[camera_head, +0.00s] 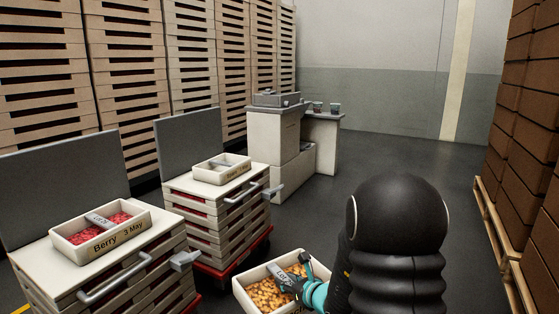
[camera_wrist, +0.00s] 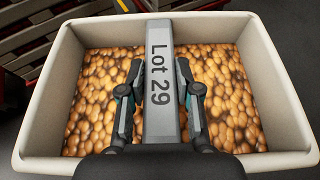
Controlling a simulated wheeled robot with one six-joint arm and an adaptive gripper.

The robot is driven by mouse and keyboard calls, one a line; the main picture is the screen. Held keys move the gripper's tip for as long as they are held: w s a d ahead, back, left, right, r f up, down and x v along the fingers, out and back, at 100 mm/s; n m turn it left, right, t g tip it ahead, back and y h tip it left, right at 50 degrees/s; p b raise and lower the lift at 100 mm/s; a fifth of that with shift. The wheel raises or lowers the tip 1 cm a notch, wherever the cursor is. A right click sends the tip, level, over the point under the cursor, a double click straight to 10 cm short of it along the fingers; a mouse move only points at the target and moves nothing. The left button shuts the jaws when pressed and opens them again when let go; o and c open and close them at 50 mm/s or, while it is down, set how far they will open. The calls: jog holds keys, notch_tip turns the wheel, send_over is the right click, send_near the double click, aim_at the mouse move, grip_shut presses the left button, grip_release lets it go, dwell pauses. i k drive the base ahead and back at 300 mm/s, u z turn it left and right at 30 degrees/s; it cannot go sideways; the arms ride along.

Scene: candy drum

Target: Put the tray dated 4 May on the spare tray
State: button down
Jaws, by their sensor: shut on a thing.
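A cream tray of orange-brown candies (camera_wrist: 285,110) has a grey centre bar marked "Lot 29" (camera_wrist: 160,30). It also shows at the bottom of the head view (camera_head: 242,297); its date is not visible. My gripper (camera_wrist: 160,82) is shut on the bar, one finger on each side; it also shows in the head view (camera_head: 291,281), partly behind my arm. A second tray (camera_head: 222,167), seemingly empty, sits on the middle cart; its label is too small to read. A tray marked "Berry 3 May" (camera_head: 100,247), with red candies, sits on the left cart.
The left cart (camera_head: 50,292) and middle cart (camera_head: 215,215) have handles and upright back panels. A grey bench (camera_head: 275,140) with a scale-like box stands behind. Brown stacks on a pallet (camera_head: 500,245) are at right. Floor between is clear.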

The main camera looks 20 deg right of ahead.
aim_at(223, 168)
jog(key=z, duration=1.75)
jog(key=i, duration=1.6)
jog(key=u, duration=2.9)
